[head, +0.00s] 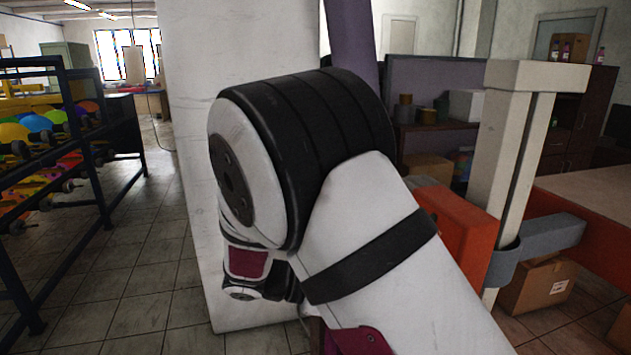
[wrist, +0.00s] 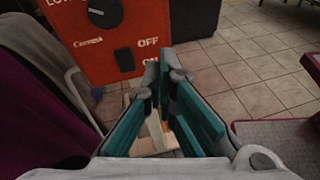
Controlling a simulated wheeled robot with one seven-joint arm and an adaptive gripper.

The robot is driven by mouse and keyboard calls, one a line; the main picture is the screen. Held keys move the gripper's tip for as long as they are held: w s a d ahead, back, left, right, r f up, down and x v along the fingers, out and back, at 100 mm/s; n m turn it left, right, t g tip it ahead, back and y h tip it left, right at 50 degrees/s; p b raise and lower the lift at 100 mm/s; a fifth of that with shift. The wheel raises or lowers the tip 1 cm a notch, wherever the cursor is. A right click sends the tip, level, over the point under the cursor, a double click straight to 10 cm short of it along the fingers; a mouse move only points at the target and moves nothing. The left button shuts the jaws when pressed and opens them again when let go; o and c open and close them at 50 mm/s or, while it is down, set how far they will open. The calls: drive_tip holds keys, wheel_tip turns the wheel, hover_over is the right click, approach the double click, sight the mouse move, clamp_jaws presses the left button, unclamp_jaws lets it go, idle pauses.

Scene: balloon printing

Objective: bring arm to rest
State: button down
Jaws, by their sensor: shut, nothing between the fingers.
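My gripper (wrist: 162,88) shows in the wrist view with its teal-padded fingers shut and nothing between them. It is over the tiled floor, in front of an orange control box. My arm (head: 320,200) fills the middle of the head view, folded at a large black and white joint. The gripper itself is hidden in the head view.
The orange box (wrist: 120,35) has a black dial and an OFF/ON switch. A rack of colourful balloons (head: 40,130) stands at the left, and a white pillar (head: 190,130) behind my arm. A cardboard box (head: 540,283) lies at the right. Tiled floor between rack and pillar is clear.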

drive_tip(key=s+d+r+m+g+y+p, duration=0.1)
drive_tip(key=s+d+r+m+y, duration=0.3)
drive_tip(key=s+r, duration=0.15)
drive_tip(key=s+d+r+m+g+y+p, duration=0.1)
drive_tip(key=s+d+r+m+g+y, duration=0.1)
drive_tip(key=s+d+r+m+y, duration=0.4)
drive_tip(key=s+a+r+m+t+y+p, duration=0.1)
drive_tip(key=s+r+m+t+y, duration=0.1)
drive_tip(key=s, duration=0.5)
drive_tip(key=s+a+r+m+t+y+p, duration=0.1)
drive_tip(key=s+r+m+t+y+p, duration=0.1)
drive_tip(key=s, duration=0.5)
drive_tip(key=shift+r+m+t+y, duration=0.3)
drive_tip(key=shift+r+m+t, duration=0.6)
drive_tip(key=shift+m, duration=0.9)
drive_tip(key=shift+s+a+f, duration=0.1)
